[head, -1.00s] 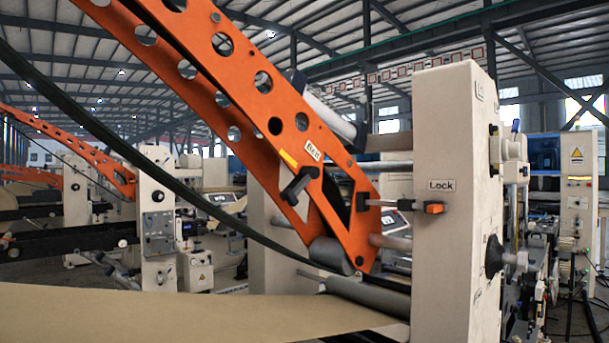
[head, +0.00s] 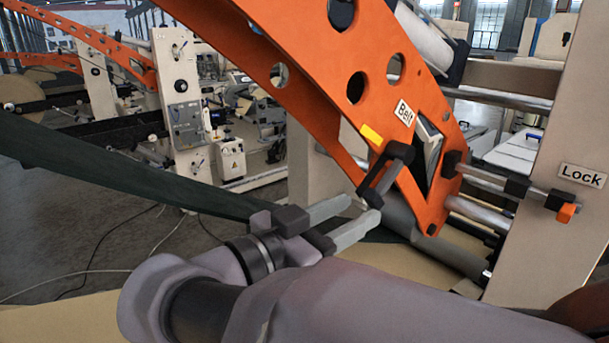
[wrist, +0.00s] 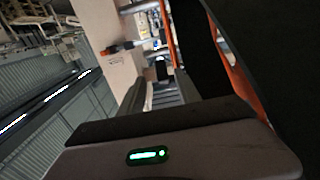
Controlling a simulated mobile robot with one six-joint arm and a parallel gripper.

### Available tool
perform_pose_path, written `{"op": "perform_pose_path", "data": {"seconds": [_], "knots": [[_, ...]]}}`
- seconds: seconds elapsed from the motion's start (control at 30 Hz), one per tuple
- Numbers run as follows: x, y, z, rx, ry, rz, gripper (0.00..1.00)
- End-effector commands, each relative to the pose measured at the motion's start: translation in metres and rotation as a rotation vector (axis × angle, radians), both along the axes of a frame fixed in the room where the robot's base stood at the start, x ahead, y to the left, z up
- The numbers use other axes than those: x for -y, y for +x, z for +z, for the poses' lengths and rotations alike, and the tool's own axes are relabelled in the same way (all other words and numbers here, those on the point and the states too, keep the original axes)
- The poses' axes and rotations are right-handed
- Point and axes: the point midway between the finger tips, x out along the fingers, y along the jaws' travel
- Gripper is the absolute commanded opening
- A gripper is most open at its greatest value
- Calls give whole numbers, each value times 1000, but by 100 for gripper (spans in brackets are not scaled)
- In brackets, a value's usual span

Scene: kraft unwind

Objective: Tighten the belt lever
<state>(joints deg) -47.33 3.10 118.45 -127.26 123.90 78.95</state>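The belt lever (head: 388,172) is a black handle on the orange arm (head: 300,78), below the "Belt" label (head: 404,112) and beside a yellow mark (head: 371,135). It slants down to the left. My gripper (head: 360,210) has its two grey fingers spread, with the tips at the lever's lower end. I cannot tell whether they touch it. In the wrist view, my gripper's dark body with a green light fills the bottom, and the lever cannot be made out clearly.
A lock handle with an orange tip (head: 566,212) sticks out under the "Lock" label (head: 581,174) on the white frame (head: 560,130). Rollers (head: 462,258) and brown paper (head: 70,318) lie below. A dark green belt (head: 110,180) runs to the left.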

Motion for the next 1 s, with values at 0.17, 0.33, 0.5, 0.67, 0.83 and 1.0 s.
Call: {"op": "perform_pose_path", "data": {"seconds": [0.17, 0.33, 0.5, 0.67, 0.83, 1.0], "knots": [[35, 24, 1, -1, -1, -5, 40], [59, 42, 1, -2, 0, -4, 40], [70, 50, 1, -2, 0, 0, 40], [71, 51, 1, -3, 0, 0, 40], [71, 51, 1, -2, 0, 0, 30], [71, 51, 1, -2, 0, 0, 0]]}}
